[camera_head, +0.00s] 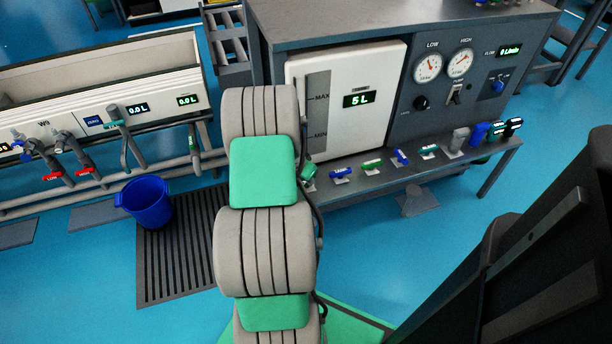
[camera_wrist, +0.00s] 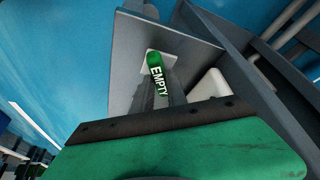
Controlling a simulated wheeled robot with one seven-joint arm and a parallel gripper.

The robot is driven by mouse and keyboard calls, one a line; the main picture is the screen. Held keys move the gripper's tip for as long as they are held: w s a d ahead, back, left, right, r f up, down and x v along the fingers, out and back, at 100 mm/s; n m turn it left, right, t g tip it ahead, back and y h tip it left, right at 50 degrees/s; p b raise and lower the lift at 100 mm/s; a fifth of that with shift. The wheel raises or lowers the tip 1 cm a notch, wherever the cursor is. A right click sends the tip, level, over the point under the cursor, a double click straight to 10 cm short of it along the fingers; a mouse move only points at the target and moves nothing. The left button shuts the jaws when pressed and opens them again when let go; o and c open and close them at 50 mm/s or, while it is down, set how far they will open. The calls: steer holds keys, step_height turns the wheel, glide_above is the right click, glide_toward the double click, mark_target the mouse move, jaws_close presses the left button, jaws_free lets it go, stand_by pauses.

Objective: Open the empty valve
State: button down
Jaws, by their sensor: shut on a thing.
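The empty valve's green handle, with white letters EMPTY, (camera_wrist: 156,72) is in the upper middle of the wrist view. It sits on a pale plate on the grey shelf. My gripper (camera_wrist: 164,92) is shut on this handle, its two grey fingers on either side of it. In the head view my arm hides the gripper. A small green handle (camera_head: 309,171) shows just right of my arm at the shelf's left end. The white tank (camera_head: 348,100) above the shelf reads 5 L.
More valve handles, blue (camera_head: 341,172) and green (camera_head: 371,164), stand in a row on the shelf to the right. The grey gauge panel (camera_head: 440,95) is beside the tank.

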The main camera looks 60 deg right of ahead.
steer(key=shift+n+t+p, duration=0.3)
steer(key=shift+n+t, duration=0.2)
steer(key=shift+n, duration=0.6)
steer(key=c, duration=1.3)
jaws_free()
steer(key=p+v, duration=0.2)
steer(key=v, duration=0.5)
steer(key=shift+a+r, duration=0.2)
steer(key=shift+r, duration=0.15)
steer(key=shift+r, duration=0.1)
